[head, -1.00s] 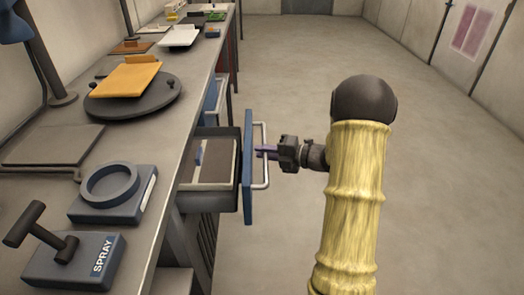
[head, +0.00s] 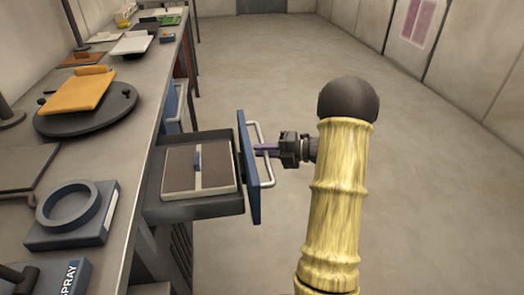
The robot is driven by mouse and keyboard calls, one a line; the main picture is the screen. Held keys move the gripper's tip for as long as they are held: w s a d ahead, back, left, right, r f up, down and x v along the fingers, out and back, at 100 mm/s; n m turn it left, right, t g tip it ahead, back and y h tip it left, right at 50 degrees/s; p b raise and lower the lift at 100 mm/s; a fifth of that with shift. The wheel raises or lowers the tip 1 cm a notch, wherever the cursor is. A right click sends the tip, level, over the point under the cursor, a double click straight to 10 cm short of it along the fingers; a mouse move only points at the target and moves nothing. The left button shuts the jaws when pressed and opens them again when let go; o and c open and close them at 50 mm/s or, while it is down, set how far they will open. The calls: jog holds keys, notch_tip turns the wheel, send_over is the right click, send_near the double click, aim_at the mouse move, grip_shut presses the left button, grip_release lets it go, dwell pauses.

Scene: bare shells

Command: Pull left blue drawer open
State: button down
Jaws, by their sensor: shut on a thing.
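The blue drawer (head: 249,175) is pulled well out from under the workbench. Its grey tray (head: 196,207) shows, with a brown flat item (head: 180,172) crossed by a pale band lying inside. A light metal bar handle (head: 268,170) is fixed on the blue front. My gripper (head: 268,149) comes from the right and is shut on the handle near its upper middle.
A second blue drawer (head: 173,107) sits farther along under the bench (head: 125,140). The bench top holds a dark round turntable (head: 110,113) with an orange board (head: 77,92), and a ring-shaped block (head: 70,213). The floor (head: 440,170) to the right is clear.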

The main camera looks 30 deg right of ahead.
jog(key=c, duration=1.4)
grip_release()
jog(key=p+v, duration=0.2)
jog(key=v, duration=1.5)
jog(key=shift+s+d, duration=0.1)
jog(key=shift+d, duration=0.05)
notch_tip(320, 180, up, 10)
jog(key=p, duration=1)
